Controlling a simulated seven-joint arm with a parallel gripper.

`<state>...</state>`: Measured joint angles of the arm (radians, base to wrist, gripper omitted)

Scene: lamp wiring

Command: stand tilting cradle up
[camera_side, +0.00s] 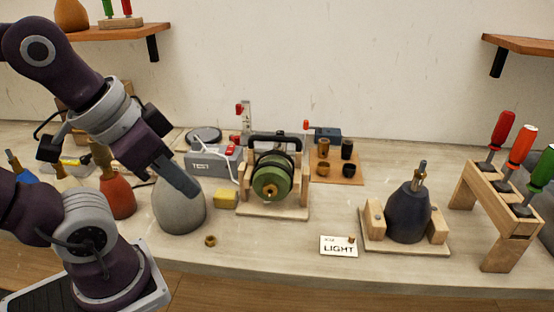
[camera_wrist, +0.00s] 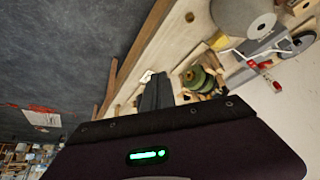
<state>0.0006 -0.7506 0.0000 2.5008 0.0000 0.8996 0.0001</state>
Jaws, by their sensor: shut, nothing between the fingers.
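The tilting cradle (camera_side: 288,143) has a black frame on a wooden base near the middle of the bench in the side view. A green lamp body (camera_side: 272,178) lies on its side in it, its brass end toward the side camera. The green body also shows in the wrist view (camera_wrist: 202,82), just right of my fingers. My gripper (camera_side: 188,190) is shut and empty, left of the cradle and apart from it. In the side view its fingers overlap the grey lamp body (camera_side: 178,212); I cannot tell the gap between them.
A dark blue lamp body (camera_side: 407,215) stands upright in a wooden holder at right. A screwdriver rack (camera_side: 500,205) is farther right. A TEST box (camera_side: 212,160) and yellow block (camera_side: 225,198) lie left of the cradle. A LIGHT card (camera_side: 339,246) lies in front. Bench between cradle and holder is clear.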

